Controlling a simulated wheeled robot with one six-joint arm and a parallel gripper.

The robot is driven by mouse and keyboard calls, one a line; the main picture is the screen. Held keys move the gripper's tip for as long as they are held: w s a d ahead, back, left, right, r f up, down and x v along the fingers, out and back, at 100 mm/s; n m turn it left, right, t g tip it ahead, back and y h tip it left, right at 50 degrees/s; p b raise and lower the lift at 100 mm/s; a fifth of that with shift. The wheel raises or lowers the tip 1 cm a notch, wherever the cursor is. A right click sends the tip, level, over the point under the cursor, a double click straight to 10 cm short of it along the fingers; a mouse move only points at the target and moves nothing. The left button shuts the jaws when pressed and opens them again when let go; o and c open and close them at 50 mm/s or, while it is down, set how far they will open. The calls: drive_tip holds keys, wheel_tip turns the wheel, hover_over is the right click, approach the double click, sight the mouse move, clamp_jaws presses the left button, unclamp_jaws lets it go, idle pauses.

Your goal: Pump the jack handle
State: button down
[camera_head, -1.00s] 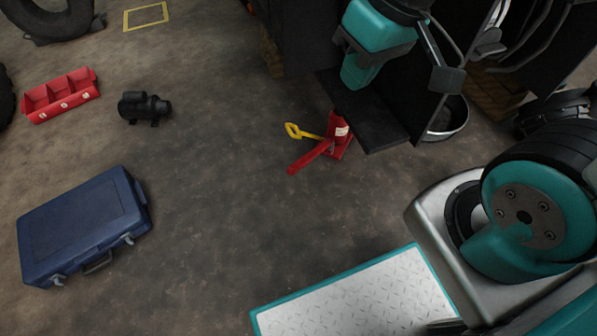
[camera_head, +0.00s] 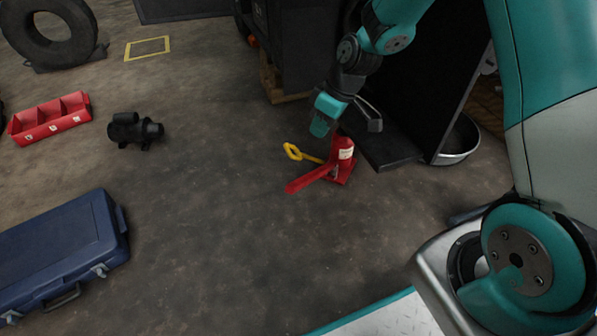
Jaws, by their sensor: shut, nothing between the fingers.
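A red jack (camera_head: 343,152) stands upright on the floor, with a pale label on its body. A red bar (camera_head: 310,180) slants from it toward the lower left. A yellow rod with a looped end (camera_head: 292,151) reaches out to its left; I cannot tell which of the two is the pump handle.
A dark forklift body (camera_head: 298,45) and black plate (camera_head: 392,150) stand behind and right of the jack, beside a metal pan (camera_head: 458,142). A blue case (camera_head: 60,250), black motor (camera_head: 133,130) and red tray (camera_head: 48,117) lie left. The floor between is clear.

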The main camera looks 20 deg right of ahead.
drive_tip(key=shift+w+f, duration=0.1)
drive_tip(key=shift+f, duration=0.05)
drive_tip(key=b, duration=0.8)
hover_over(299, 181)
drive_tip(key=f, duration=1.1)
drive_tip(key=shift+w+d+f, duration=0.3)
drive_tip(key=shift+d, duration=0.05)
drive_tip(key=shift+s+a+f+b, duration=0.35)
drive_tip(key=shift+a+f+b, duration=0.05)
drive_tip(key=shift+f, duration=0.1)
